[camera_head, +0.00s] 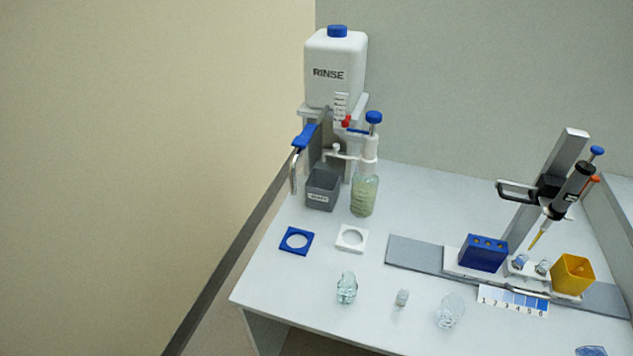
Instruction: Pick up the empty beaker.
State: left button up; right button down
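Two clear glass vessels stand near the front of the white table. The right one, a wider clear beaker (450,312), looks empty, though its inside is hard to make out. The left one (347,288) has a faint greenish tint, and I cannot tell whether it holds liquid. A small greyish vial-like piece (402,298) stands between them. Neither of my grippers is in view, and nothing touches the beaker.
A RINSE tank (335,70), a grey bin (322,190) and a dispenser bottle (364,195) stand at the back left. Blue (296,251) and white (351,249) ring holders lie before them. A pipette stand, blue block (483,253) and yellow cup (572,274) stand right.

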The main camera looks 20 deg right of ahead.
aim_at(452, 307)
jog(key=k+j+z, duration=0.1)
jog(key=z, duration=1.5)
